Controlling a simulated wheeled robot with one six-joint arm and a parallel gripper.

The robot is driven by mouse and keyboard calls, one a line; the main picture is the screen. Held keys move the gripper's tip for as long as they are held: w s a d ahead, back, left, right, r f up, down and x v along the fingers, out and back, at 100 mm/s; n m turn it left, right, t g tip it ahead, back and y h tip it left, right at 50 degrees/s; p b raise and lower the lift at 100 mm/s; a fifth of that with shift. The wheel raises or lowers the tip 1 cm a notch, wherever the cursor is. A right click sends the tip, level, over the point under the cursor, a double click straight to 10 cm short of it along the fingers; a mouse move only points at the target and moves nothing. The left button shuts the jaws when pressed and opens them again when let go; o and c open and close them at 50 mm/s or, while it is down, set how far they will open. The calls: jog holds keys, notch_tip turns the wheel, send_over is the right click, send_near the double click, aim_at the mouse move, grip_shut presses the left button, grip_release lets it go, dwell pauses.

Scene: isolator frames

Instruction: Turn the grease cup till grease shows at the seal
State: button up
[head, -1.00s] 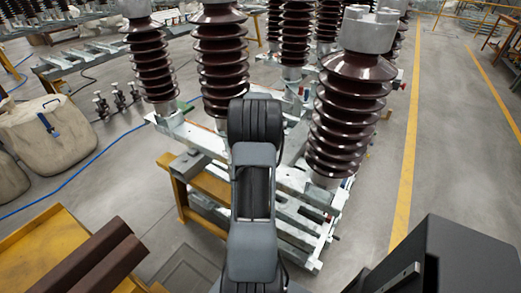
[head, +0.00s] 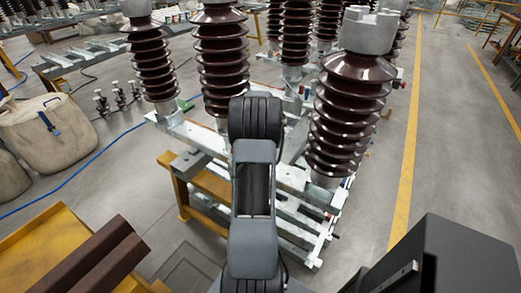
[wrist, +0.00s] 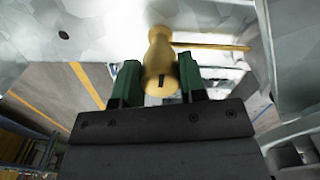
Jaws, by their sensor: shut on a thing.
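The brass grease cup (wrist: 160,48) is in the upper middle of the wrist view, against the underside of a grey metal part (wrist: 90,25). A dark slot shows on its near end. A thin brass rod (wrist: 212,47) runs from behind it to the right. My gripper (wrist: 159,68) has green fingers, one on each side of the cup, and is shut on it. The cup's far end is hidden, and I cannot make out the seal or any grease. In the head view my own arm hides the gripper and the cup.
Tall brown ribbed insulators (head: 349,115) stand on a galvanised frame (head: 290,177) around my arm. A yellow trestle (head: 181,200) is under its left side. Pale sacks (head: 50,130) and a blue hose (head: 75,174) lie at left. The floor at right (head: 455,150) is clear.

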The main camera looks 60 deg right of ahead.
dwell(0.3)
jog(key=o, duration=0.9)
jog(key=shift+o, duration=0.2)
notch_tip(320, 180, up, 14)
jog(key=shift+p, duration=0.35)
jog(key=shift+f, duration=0.15)
